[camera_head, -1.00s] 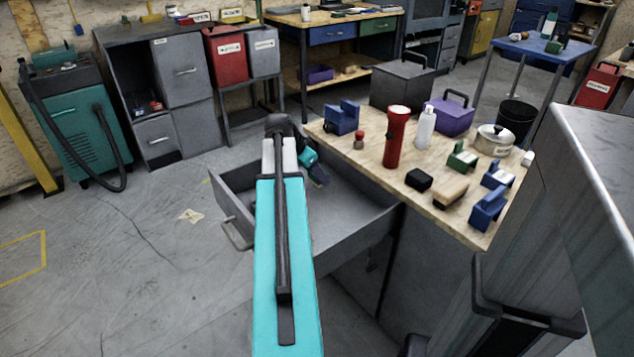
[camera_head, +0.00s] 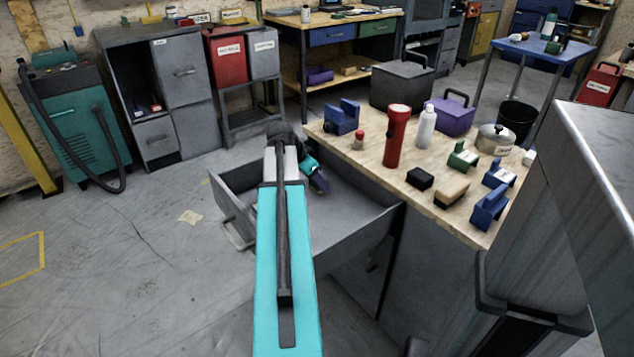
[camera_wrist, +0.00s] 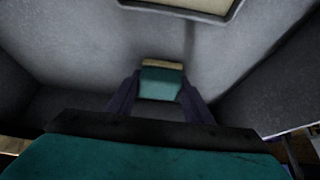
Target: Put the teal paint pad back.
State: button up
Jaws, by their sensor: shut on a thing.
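The teal paint pad (camera_wrist: 162,84), a small block with a tan edge, is between the two dark purple fingers of my gripper (camera_wrist: 159,103) in the wrist view. My gripper is shut on it. In the head view my gripper (camera_head: 318,180) is over the open grey drawer (camera_head: 335,238), partly behind my arm. The pad itself cannot be made out there. The drawer's grey walls and floor surround the pad in the wrist view; whether the pad touches the floor cannot be told.
A pale-rimmed flat shape (camera_wrist: 190,8) shows at the wrist view's top edge. The wooden worktop (camera_head: 400,195) beside the drawer holds a red flashlight (camera_head: 397,135), a white bottle (camera_head: 426,127), a black block (camera_head: 420,179) and several blue holders. The floor at left is mostly clear.

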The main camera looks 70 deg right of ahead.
jog(key=shift+f, duration=0.15)
jog(key=o, duration=0.9)
jog(key=p+v, duration=0.2)
jog(key=v, duration=1)
dwell(0.4)
